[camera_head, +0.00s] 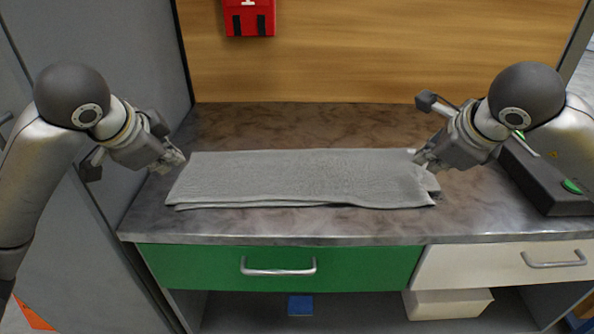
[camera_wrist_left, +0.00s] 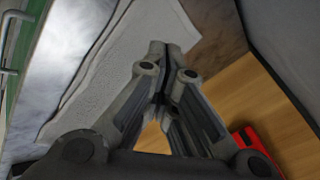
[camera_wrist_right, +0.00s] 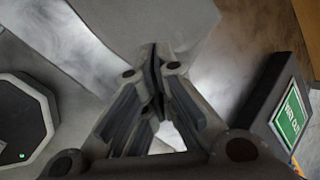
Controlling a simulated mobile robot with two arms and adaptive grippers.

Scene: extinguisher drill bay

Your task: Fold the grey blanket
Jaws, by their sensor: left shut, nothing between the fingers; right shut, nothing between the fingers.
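The grey blanket (camera_head: 300,178) lies flat on the counter as a long, layered strip, with layer edges showing along its front and at its right end. It also shows in the left wrist view (camera_wrist_left: 110,75) and the right wrist view (camera_wrist_right: 130,25). My left gripper (camera_head: 180,160) is shut and empty at the blanket's left end, near its back corner. My right gripper (camera_head: 421,163) is shut and empty at the blanket's right end. Whether either fingertip touches the cloth I cannot tell.
The counter (camera_head: 290,228) has bare room in front of and behind the blanket. A red case (camera_head: 249,15) hangs on the wooden back panel. A green drawer (camera_head: 215,267) and a white drawer (camera_head: 500,265) are below.

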